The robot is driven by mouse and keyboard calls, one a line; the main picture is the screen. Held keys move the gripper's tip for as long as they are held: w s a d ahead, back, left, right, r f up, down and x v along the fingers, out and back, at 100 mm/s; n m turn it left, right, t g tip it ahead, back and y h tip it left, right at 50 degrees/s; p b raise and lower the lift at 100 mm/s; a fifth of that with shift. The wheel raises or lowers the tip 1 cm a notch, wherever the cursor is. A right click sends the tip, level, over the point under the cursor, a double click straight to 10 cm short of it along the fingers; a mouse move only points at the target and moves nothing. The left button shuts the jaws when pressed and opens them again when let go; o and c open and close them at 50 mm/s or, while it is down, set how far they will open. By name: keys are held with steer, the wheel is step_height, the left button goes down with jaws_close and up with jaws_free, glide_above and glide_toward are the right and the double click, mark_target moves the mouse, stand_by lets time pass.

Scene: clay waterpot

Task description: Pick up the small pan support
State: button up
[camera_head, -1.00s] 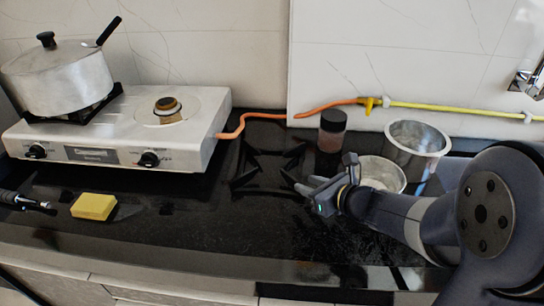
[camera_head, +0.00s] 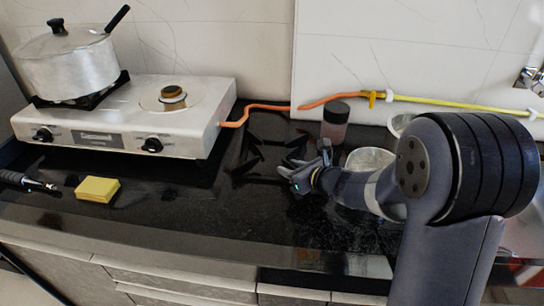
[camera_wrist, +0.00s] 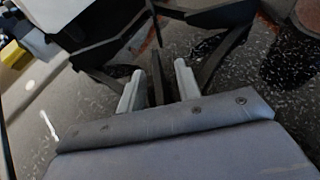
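The small pan support (camera_head: 246,167) is a black frame with several prongs, lying on the dark counter to the right of the stove. My gripper (camera_head: 303,163) is low at its right side. In the wrist view the pan support (camera_wrist: 104,54) fills the upper middle. My gripper's two pale fingers (camera_wrist: 158,80) stand apart there, with a dark bar of the support between them. Gaps seem to show on both sides of the bar; contact is not clear. Black on black hides part of the support in the head view.
A white stove (camera_head: 120,125) with a lidded pot (camera_head: 75,70) stands left; an orange hose (camera_head: 265,106) runs behind. A jar (camera_head: 335,122) and metal bowl (camera_head: 368,160) stand close to my gripper and arm. A yellow sponge (camera_head: 97,189) lies front left. The front counter is clear.

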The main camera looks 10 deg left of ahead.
steer(key=shift+c, duration=0.2)
jaws_close()
steer(key=shift+r, duration=0.15)
stand_by(0.3)
